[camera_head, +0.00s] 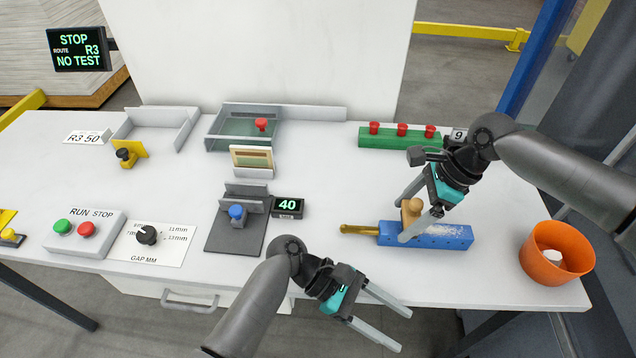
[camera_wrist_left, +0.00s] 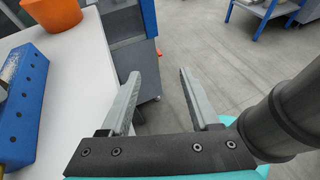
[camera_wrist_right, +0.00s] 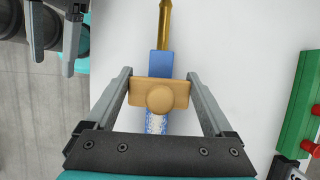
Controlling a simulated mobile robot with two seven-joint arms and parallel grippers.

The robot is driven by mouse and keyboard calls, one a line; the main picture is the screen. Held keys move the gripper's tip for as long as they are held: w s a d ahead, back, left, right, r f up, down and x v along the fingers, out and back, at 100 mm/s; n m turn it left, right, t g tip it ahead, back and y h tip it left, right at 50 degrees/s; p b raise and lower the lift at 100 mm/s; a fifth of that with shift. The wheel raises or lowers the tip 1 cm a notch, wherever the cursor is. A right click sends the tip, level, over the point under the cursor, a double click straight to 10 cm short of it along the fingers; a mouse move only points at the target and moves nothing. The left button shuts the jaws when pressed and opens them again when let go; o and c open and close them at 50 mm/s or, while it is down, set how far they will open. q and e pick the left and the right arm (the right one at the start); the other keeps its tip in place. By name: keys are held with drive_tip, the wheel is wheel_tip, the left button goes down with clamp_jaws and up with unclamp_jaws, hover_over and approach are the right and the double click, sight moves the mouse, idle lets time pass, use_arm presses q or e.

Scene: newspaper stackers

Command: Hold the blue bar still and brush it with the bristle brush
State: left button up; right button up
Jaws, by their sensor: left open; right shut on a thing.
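The blue bar (camera_head: 456,240) lies flat near the table's front right, its brass end (camera_head: 358,229) pointing left. White residue covers part of its top, and holes line its front side. The wooden brush (camera_head: 411,210), a block with a round knob, sits across the bar near the brass end; its bristles are hidden. My right gripper (camera_head: 402,218) is shut on the brush block's two ends, as the right wrist view shows with the brush (camera_wrist_right: 160,97) between the fingers. My left gripper (camera_head: 404,332) is open and empty, in front of the table edge, apart from the bar.
An orange bin (camera_head: 557,253) with a white item inside stands at the right table edge. A green block with red knobs (camera_head: 403,136) lies behind the bar. A grey fixture with a blue knob (camera_head: 237,212) and a "40" display (camera_head: 288,207) stand left. Clear tabletop lies between.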

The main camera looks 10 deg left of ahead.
sight(342, 227)
use_arm(q)
drive_tip(key=w+a+r+y, duration=0.1)
drive_tip(key=w+a, duration=0.1)
drive_tip(key=w, duration=0.1)
drive_tip(key=w+a+r+t+y, duration=0.1)
drive_tip(key=w+a+r, duration=0.1)
drive_tip(key=w+a+r+y, duration=0.1)
drive_tip(key=w+a, duration=0.1)
drive_tip(key=w, duration=0.1)
drive_tip(key=shift+w+a+r+n+y, duration=0.1)
drive_tip(key=shift+w+r+n+y, duration=0.1)
drive_tip(key=shift+w+n+y, duration=0.2)
drive_tip(key=w+a+r+n+t+y, duration=0.3)
drive_tip(key=w+a+r+y, duration=0.1)
drive_tip(key=w+a+r, duration=0.45)
drive_tip(key=shift+n+t, duration=0.3)
drive_tip(key=x, duration=1.1)
drive_tip(key=shift+w+d+f, duration=0.1)
drive_tip(key=shift+f, duration=0.25)
clamp_jaws()
